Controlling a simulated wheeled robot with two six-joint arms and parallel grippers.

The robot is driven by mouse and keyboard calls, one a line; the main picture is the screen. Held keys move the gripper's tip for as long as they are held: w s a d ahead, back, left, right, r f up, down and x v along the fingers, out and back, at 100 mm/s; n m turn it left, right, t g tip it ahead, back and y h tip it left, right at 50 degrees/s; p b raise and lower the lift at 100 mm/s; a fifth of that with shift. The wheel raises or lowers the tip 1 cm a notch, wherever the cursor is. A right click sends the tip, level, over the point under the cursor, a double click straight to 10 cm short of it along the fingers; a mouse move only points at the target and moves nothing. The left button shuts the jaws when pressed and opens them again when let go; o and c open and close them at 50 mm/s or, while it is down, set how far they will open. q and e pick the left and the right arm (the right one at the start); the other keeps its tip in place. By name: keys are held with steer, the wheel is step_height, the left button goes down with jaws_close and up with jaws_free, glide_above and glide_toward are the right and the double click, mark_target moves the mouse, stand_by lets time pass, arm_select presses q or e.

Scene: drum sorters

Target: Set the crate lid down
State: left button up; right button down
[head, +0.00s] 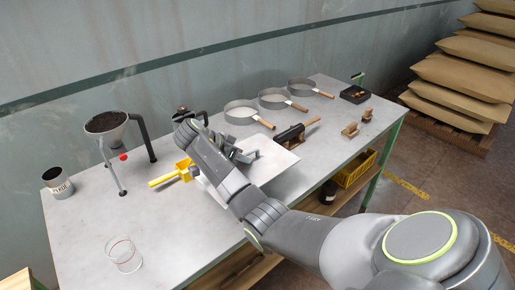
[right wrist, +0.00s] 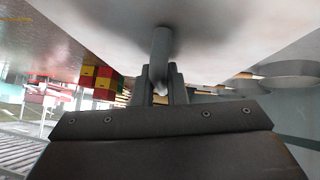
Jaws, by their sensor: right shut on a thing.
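The crate lid is a flat, pale grey panel (head: 277,160) at the middle of the table in the head view, partly hidden by my right arm. In the right wrist view the lid (right wrist: 225,25) fills the top, with a round grey handle (right wrist: 160,48) standing out from it. My right gripper (head: 243,155) is shut on this handle; its two fingers (right wrist: 161,88) sit on either side of it in the right wrist view. I cannot tell whether the lid touches the table. My left gripper is not in view.
A yellow-handled scoop (head: 165,179) lies left of the lid. A dark-filled funnel (head: 106,122), a tin (head: 57,182) and a clear beaker (head: 124,256) stand left. Several round sieves (head: 241,112), a black brush-like tool (head: 290,134) and wooden pieces lie right. The table's front left is mostly clear.

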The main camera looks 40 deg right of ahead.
mark_target(242, 171)
step_height(242, 171, down, 6)
steer(key=b, duration=0.5)
steer(key=shift+r+b, duration=0.2)
steer(key=shift+b, duration=0.1)
steer(key=shift+f+b, duration=0.5)
steer(key=shift+f, duration=1.65)
steer(key=c, duration=1.5)
jaws_free()
steer(key=shift+f, duration=0.1)
steer(key=shift+o, duration=0.2)
